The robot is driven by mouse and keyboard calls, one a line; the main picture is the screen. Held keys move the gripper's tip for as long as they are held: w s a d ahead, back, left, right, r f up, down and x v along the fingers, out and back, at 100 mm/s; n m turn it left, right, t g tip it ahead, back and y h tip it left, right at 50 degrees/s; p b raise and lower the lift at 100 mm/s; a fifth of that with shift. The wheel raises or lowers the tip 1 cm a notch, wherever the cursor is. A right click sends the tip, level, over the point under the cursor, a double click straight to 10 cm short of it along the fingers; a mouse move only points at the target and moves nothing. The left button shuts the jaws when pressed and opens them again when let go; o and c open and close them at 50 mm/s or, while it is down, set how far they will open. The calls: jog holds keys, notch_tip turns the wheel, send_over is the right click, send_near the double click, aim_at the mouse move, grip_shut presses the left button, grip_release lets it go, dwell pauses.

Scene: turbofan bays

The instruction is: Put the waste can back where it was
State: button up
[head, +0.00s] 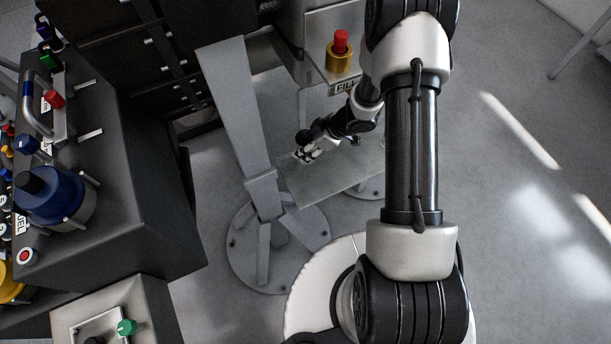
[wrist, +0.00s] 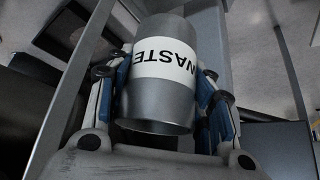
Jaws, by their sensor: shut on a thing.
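The waste can (wrist: 160,105) is a grey metal cylinder with a white band reading WASTE, upside down in the wrist view. My gripper (wrist: 163,85) is shut on it, with one blue-padded finger on each side of the can. In the head view my gripper (head: 306,151) hangs near the left end of a flat grey plate (head: 345,185), below the FILL box. The can is not clearly visible there, and I cannot tell whether it touches any surface.
A grey box (head: 315,65) with a FILL label carries a red-topped brass fitting (head: 341,52). A slanted metal post (head: 240,115) on a round base (head: 275,262) stands left of my gripper. A dark control console (head: 120,190) is at left. Open floor lies to the right.

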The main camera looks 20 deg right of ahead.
notch_tip(320, 180, down, 17)
jog(key=b, duration=0.5)
jog(key=shift+b, duration=0.35)
jog(key=shift+f, duration=0.15)
jog(key=o, duration=1.3)
jog(key=shift+d+r, duration=0.15)
jog(key=shift+r, duration=0.35)
jog(key=p+v, duration=0.4)
jog(key=v, duration=0.7)
jog(key=shift+s+d+r, duration=0.1)
jog(key=shift+s, duration=0.05)
